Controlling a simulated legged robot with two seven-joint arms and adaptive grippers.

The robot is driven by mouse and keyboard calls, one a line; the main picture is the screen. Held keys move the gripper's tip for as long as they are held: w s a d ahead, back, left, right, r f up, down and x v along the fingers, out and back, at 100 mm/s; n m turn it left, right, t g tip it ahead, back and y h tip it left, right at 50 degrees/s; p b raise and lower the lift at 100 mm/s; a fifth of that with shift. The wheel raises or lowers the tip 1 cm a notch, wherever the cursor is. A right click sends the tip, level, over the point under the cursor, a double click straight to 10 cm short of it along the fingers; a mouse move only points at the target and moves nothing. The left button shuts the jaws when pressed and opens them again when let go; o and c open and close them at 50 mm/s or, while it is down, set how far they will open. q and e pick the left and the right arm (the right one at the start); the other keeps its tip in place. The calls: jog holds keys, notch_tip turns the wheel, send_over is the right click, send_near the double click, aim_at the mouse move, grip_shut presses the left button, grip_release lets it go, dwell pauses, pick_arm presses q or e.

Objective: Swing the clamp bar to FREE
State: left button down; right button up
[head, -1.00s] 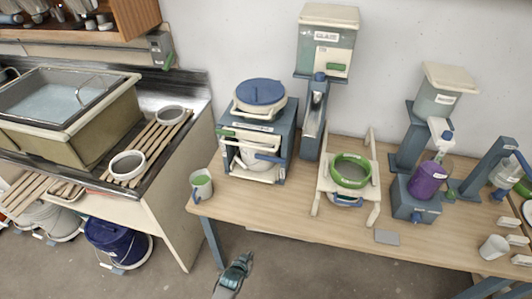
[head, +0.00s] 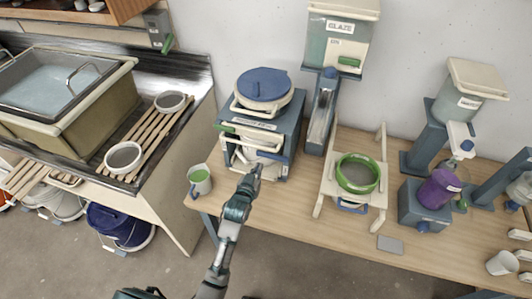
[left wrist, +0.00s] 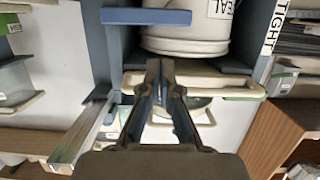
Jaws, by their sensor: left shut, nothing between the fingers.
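A blue press (head: 290,125) with a round blue lid (head: 264,84) stands on the table. Cream bars cross its front: an upper one (head: 255,135) with a green end at left, and a lower one with a blue end (head: 272,155). I cannot tell which is the clamp bar. The left wrist view shows a cream bar (left wrist: 222,80) with a green end (left wrist: 243,97), a blue tab (left wrist: 145,17) and labels reading "SEAL" and "TIGHT". My left gripper (head: 256,169) is shut and empty, just before the press's lower front; contact is unclear. It also shows in the left wrist view (left wrist: 160,66).
A green-filled mug (head: 199,180) stands left of the press at the table edge. A cream stand with a green ring (head: 358,173) and a glaze dispenser (head: 340,45) are to the right. A sink (head: 60,95) is at left.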

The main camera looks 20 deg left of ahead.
aim_at(266, 154)
pick_arm(q)
jog(key=x, duration=1)
pick_arm(e)
jog(key=shift+f, duration=0.1)
